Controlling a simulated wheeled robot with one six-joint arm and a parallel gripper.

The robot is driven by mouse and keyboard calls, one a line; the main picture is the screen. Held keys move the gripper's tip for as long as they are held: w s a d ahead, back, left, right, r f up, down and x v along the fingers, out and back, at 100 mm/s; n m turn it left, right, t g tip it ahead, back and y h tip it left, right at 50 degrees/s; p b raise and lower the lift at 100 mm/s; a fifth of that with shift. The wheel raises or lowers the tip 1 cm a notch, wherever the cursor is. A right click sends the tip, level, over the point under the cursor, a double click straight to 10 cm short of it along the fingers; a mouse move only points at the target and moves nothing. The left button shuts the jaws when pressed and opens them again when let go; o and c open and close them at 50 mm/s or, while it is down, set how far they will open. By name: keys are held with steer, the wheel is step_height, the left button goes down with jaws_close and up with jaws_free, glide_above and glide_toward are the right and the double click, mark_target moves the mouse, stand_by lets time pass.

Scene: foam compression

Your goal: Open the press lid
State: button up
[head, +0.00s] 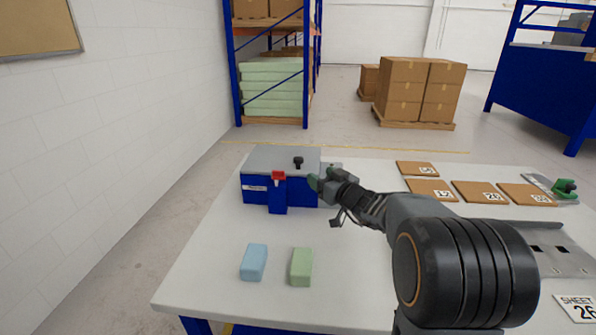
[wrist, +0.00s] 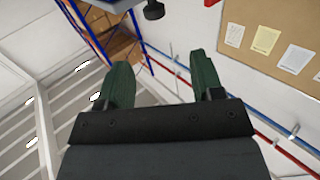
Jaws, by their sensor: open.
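The press (head: 257,191) is a blue box on the table with a flat grey lid (head: 270,158), which lies closed. A black knob (head: 298,162) stands on the lid, and a red latch (head: 278,176) is on the front. My gripper (head: 318,183) is at the press's right front corner, a little below and right of the knob; whether it touches the box I cannot tell. In the wrist view its green fingers (wrist: 160,85) are spread with nothing between them. The black knob also shows at the top of the wrist view (wrist: 153,10).
A blue foam block (head: 254,262) and a green foam block (head: 302,267) lie on the table (head: 215,255) in front of the press. Several brown numbered boards (head: 430,190) lie at the right. The table's left front is mostly clear.

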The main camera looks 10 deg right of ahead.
mark_target(301, 161)
steer(key=p+x, duration=0.1)
steer(key=x, duration=0.3)
steer(key=p+x, duration=0.1)
steer(key=x, duration=0.4)
steer(key=p+x, duration=0.1)
steer(key=x, duration=0.3)
steer(key=shift+w+d, duration=0.2)
steer(key=shift+w, duration=0.3)
jaws_close()
